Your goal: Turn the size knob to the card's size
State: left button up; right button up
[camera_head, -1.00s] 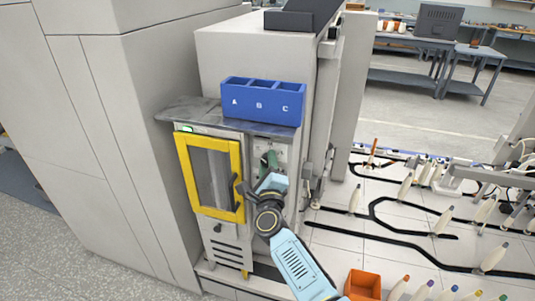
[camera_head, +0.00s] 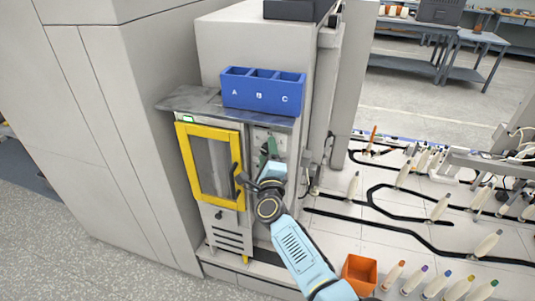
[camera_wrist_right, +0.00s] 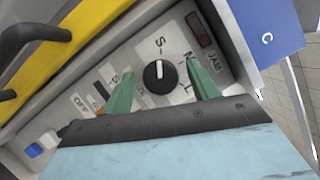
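The size knob (camera_wrist_right: 158,75) is a round black knob with a white pointer line, on the light grey panel (camera_wrist_right: 135,55) in the right wrist view. Its pointer is toward the S mark; an M and an L are printed further right. My right gripper (camera_wrist_right: 163,88) is open, its two green fingers apart on either side of the knob; I cannot tell whether either touches it. In the head view my right gripper (camera_head: 267,153) is at the panel beside the yellow-framed door and hides the knob. I cannot make out a size card. My left gripper is not in view.
The yellow door (camera_head: 207,195) with its black handle is left of the panel. A blue bin (camera_head: 262,91) marked A, B, C stands on the machine above. A small dark display (camera_wrist_right: 200,29) is beside the size marks. An orange box (camera_head: 360,272) and several bobbins are at lower right.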

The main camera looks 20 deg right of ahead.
jog(key=v, duration=1.3)
jog(key=shift+s, duration=0.2)
jog(key=s+a+f+n+g+y+b, duration=0.1)
jog(key=s+f+n+g+y, duration=0.3)
jog(key=f, duration=0.7)
jog(key=s+a+f+n+g+b, duration=0.1)
jog(key=s+f+n, duration=0.55)
jog(key=f, duration=0.45)
jog(key=s+f+n+g+y, duration=0.3)
jog(key=s+f+n, duration=0.25)
jog(key=f, duration=0.65)
jog(key=s+d+f+n+g+h, duration=0.1)
jog(key=s+d+f+n+g, duration=0.2)
jog(key=s+f, duration=0.3)
jog(key=s+d+f+n+g+b, duration=0.1)
jog(key=s+d+f+n+g, duration=0.2)
jog(key=s, duration=1.1)
jog(key=s+d+f+n+g+h+b, duration=0.1)
jog(key=s+d+f+n+g, duration=0.3)
jog(key=s+f, duration=0.5)
jog(key=shift+s+d+n+h, duration=0.3)
jog(key=shift+s+d+n, duration=0.3)
jog(key=shift+s, duration=0.35)
